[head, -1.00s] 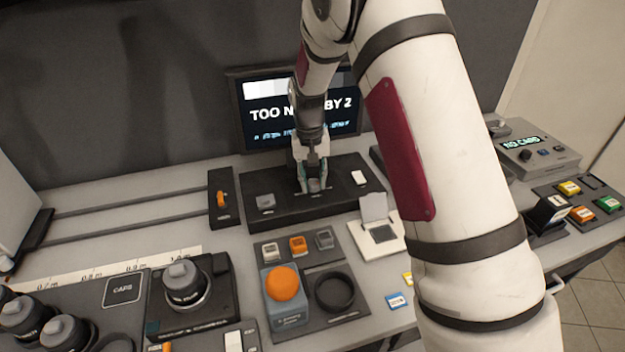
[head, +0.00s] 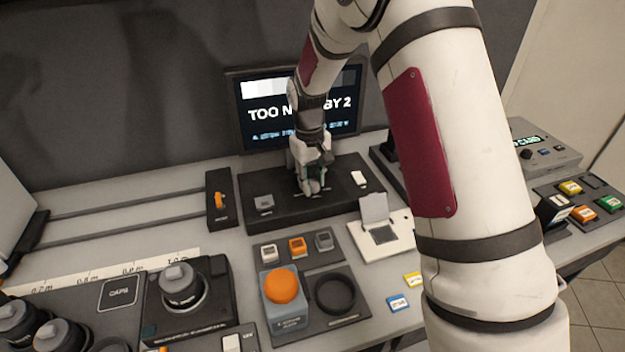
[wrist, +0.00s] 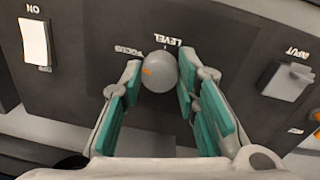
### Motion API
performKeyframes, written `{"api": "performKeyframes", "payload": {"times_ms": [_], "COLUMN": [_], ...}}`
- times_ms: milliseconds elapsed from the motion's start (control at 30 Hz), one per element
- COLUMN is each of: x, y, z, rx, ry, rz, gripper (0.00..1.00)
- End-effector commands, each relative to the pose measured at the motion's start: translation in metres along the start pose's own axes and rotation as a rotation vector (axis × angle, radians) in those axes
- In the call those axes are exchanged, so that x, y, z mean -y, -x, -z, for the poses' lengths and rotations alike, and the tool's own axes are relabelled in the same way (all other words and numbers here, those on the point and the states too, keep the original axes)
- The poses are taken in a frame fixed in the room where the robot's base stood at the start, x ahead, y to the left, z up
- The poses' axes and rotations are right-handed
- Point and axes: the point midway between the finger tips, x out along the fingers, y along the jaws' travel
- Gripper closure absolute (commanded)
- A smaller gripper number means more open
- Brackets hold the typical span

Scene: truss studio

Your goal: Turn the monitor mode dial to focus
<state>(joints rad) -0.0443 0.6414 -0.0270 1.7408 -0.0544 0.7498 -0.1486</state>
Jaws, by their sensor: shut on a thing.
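The mode dial (wrist: 160,72) is a round grey knob with an orange mark, between my fingers in the wrist view. Its mark is on the left side of the knob. Upside-down labels FOCUS (wrist: 128,50) and LEVEL (wrist: 174,41) are printed beside it. My gripper (head: 313,188) is shut on the dial, its teal pads on either side; it also shows in the wrist view (wrist: 160,95). In the head view the fingers hide the dial on the black panel (head: 275,217). The monitor (head: 262,128) behind reads "TOO N... BY 2", partly covered by my arm.
In front are an orange domed button (head: 282,286), small buttons (head: 297,246) and an open-lidded white box (head: 383,236).

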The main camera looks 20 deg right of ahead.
Motion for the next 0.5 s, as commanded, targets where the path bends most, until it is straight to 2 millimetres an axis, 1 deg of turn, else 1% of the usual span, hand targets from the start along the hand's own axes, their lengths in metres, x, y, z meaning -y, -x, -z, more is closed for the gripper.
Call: {"api": "performKeyframes", "payload": {"times_ms": [233,267,300,333,500], "x": [0.0003,0.0003,0.0003,0.0003,0.0002], "y": [0.0003,0.0002,0.0002,0.0002,0.0001], "z": [0.0004,0.0004,0.0004,0.0003,0.0002], "rx": [-0.001,-0.001,-0.001,-0.001,0.0], "ry": [0.002,0.002,0.001,0.001,0.0], "rz": [0.0,0.0,0.0,0.0,0.0], "gripper": [0.99,0.65,0.56,0.51,0.51]}}
